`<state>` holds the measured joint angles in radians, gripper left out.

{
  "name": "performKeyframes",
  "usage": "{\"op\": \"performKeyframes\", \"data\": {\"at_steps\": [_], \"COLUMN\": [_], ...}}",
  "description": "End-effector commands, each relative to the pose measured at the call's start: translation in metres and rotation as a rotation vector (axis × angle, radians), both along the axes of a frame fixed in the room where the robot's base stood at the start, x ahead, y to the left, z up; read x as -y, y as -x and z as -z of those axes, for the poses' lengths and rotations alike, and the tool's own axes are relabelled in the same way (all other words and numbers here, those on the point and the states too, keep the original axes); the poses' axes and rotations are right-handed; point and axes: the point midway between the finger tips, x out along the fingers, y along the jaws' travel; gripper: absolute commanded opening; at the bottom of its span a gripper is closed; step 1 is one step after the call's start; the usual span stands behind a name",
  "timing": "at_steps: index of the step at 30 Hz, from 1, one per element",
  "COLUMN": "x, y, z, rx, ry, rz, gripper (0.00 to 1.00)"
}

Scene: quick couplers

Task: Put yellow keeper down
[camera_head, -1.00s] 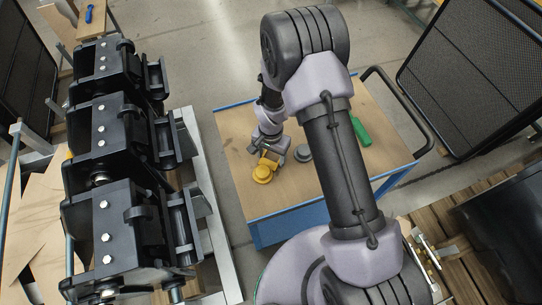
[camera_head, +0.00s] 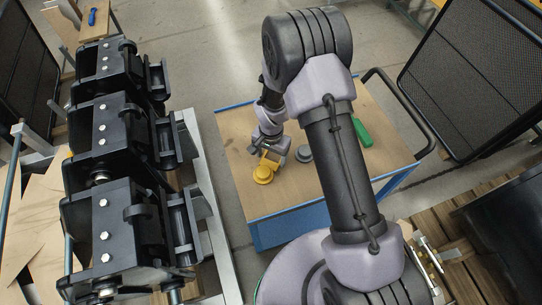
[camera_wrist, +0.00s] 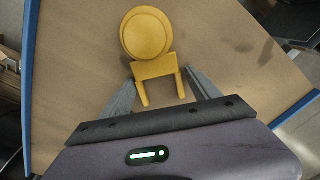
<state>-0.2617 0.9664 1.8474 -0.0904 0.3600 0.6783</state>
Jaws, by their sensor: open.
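The yellow keeper (camera_head: 264,173) lies on the wooden top of the blue-edged cart (camera_head: 238,190), near its left side. In the wrist view the yellow keeper (camera_wrist: 147,36) shows a round disc and a block with two prongs pointing back toward my gripper. My gripper (camera_wrist: 160,84) is open, with one grey finger on each side of the prongs. Small gaps show between the fingers and the prongs. In the head view my gripper (camera_head: 271,158) is low over the cart, just behind the keeper, and partly hidden by the wrist.
A grey round part (camera_head: 304,153) stands just right of my gripper on the cart. A green object (camera_head: 362,132) lies farther right. Black couplers (camera_head: 105,215) on a metal frame stand left of the cart. The cart top in front of the keeper is clear.

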Motion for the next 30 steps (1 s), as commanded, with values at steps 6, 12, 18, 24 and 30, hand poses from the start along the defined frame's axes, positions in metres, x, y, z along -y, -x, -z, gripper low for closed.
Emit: {"op": "performKeyframes", "data": {"at_steps": [6, 12, 18, 24, 30], "x": [0.004, 0.003, 0.002, 0.011, 0.050], "y": [0.010, 0.008, 0.008, 0.005, 0.058], "z": [-0.012, -0.076, -0.116, -0.178, -0.343], "rx": [-0.022, -0.016, -0.017, 0.035, 0.218], "ry": [0.006, 0.005, 0.004, -0.017, -0.084], "rz": [-0.004, -0.002, -0.002, -0.003, -0.030], "gripper": [0.87, 0.87, 0.87, 0.87, 0.87]}}
